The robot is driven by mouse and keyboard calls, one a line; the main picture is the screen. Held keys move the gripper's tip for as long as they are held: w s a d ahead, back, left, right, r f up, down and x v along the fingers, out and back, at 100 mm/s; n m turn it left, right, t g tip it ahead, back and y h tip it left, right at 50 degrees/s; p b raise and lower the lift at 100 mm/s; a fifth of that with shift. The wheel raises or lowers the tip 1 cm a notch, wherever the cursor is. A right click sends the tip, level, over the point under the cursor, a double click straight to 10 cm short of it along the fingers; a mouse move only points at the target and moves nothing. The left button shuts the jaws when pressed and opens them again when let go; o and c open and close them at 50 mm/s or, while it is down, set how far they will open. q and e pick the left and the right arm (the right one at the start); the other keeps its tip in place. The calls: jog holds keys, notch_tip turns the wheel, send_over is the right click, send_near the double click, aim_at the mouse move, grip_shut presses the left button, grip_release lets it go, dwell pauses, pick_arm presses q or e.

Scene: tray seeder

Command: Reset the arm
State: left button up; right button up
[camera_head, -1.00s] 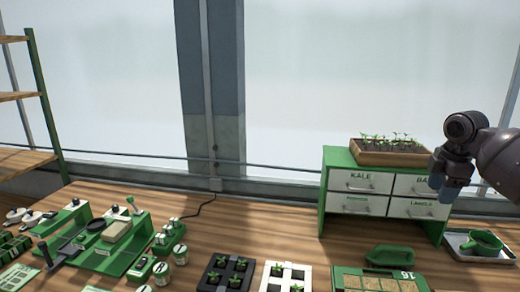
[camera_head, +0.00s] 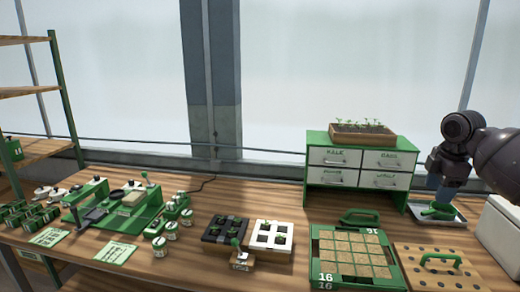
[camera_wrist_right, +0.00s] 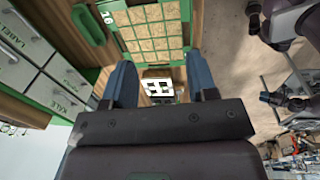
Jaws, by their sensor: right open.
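My right gripper (camera_head: 440,190) hangs at the right of the head view, in front of the small tray with a green scoop (camera_head: 438,212). In the right wrist view its two blue fingers (camera_wrist_right: 162,85) are spread apart with nothing between them. Beyond the fingers, that view shows the green tray with square cells (camera_wrist_right: 118,35) and the white seedling frame (camera_wrist_right: 158,87). My left gripper is not in any view.
A drawer cabinet (camera_head: 312,180) with a seedling box (camera_head: 362,139) on top stands left of my right gripper. The green 16 tray (camera_head: 316,262), a wooden holed board (camera_head: 412,268) and a black seedling tray (camera_head: 212,239) lie on the wooden bench. A green seeder (camera_head: 122,224) sits at left.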

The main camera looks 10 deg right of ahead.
jog(key=w+a+r+m+t+h, duration=0.1)
jog(key=w+a+r+m+t, duration=0.25)
jog(key=w+t, duration=0.5)
jog(key=s+a+f+m+t+y+b, duration=0.1)
jog(key=a+f+t+y+b, duration=0.1)
jog(key=a+f, duration=0.6)
jog(key=s+a+f+m+t+y+b, duration=0.15)
jog(key=a+f, duration=0.35)
jog(key=f, duration=0.5)
pick_arm(q)
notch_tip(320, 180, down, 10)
jog(key=b, duration=0.6)
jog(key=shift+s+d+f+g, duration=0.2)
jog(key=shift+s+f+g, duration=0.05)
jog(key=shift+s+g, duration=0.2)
pick_arm(e)
jog(key=s+a+f+m+g+h, duration=0.1)
jog(key=s+a+f+m, duration=0.2)
jog(key=s+f, duration=1.3)
jog(key=s+a+f+m+g+h, duration=0.1)
jog(key=s+a+f+m, duration=0.3)
jog(key=s+f, duration=1.3)
jog(key=shift+s+a+f, duration=0.3)
jog(key=shift+h, duration=0.25)
